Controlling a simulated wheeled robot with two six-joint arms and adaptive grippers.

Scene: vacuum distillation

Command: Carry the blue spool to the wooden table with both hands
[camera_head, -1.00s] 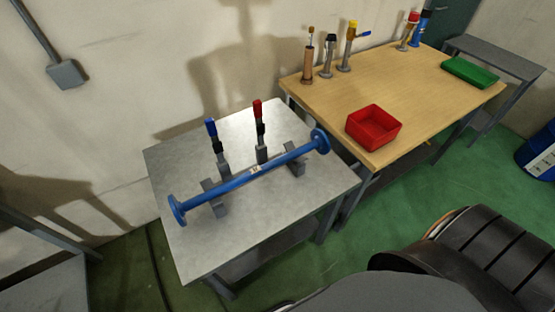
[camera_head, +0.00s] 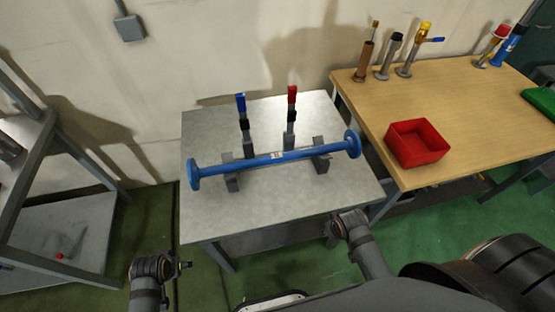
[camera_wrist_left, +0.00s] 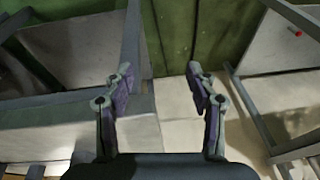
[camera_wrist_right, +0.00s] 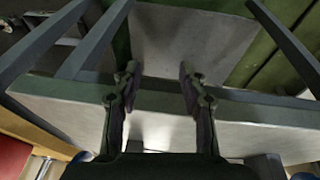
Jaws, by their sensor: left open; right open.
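The blue spool (camera_head: 272,159) is a long pipe with a round flange at each end. It rests across two grey support blocks on the metal table, its right end slightly farther back. The wooden table (camera_head: 455,105) stands to the right of the metal table. My left gripper (camera_head: 186,266) is low in front of the metal table's left side, apart from the spool. It is open and empty in the left wrist view (camera_wrist_left: 155,85). My right gripper (camera_head: 333,226) is near the metal table's front edge, and it is open and empty in the right wrist view (camera_wrist_right: 158,80).
A blue-handled clamp (camera_head: 242,115) and a red-handled clamp (camera_head: 291,112) stand behind the spool on the metal table (camera_head: 285,203). A red bin (camera_head: 416,143), several valve fittings and a green tray (camera_head: 543,101) are on the wooden table. A grey shelf (camera_head: 60,225) stands at left.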

